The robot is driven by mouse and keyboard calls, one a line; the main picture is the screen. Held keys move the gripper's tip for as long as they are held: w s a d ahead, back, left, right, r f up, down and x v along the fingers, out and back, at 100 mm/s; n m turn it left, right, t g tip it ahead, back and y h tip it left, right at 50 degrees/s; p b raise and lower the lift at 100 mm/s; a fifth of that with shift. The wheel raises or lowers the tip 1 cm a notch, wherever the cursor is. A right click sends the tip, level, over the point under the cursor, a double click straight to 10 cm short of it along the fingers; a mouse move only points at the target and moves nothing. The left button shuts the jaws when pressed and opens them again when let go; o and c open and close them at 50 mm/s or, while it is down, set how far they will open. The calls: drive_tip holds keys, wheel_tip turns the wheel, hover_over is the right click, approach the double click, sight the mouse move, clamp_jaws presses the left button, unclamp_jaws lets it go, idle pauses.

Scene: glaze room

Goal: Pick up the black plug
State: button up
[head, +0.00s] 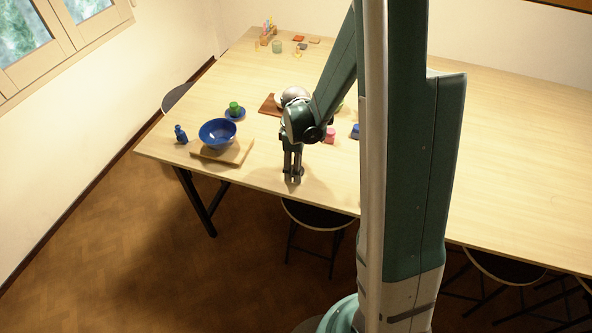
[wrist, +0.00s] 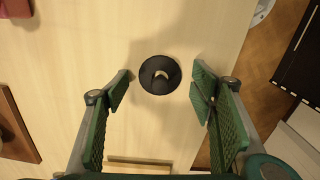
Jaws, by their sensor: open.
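The black plug (wrist: 147,82) lies on the table in the wrist view. It is a round black disc with a raised loop or handle at its middle. My gripper (wrist: 160,92) is open, with one green-padded finger on each side of the plug and apart from it. In the head view my gripper (head: 293,180) points down near the front edge of the table, and I cannot make out the plug there.
On the table (head: 490,180), a blue bowl (head: 218,131) stands on a wooden board (head: 236,154) left of my gripper. A blue bottle (head: 181,134), a green cup (head: 234,107) on a blue saucer and a pink jar (head: 330,136) stand nearby. The table's front edge is close.

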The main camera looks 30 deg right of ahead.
drive_tip(key=shift+c, duration=0.7)
drive_tip(key=c, duration=0.8)
drive_tip(key=shift+c, duration=0.2)
drive_tip(key=shift+r, duration=0.15)
drive_tip(key=shift+r, duration=4.85)
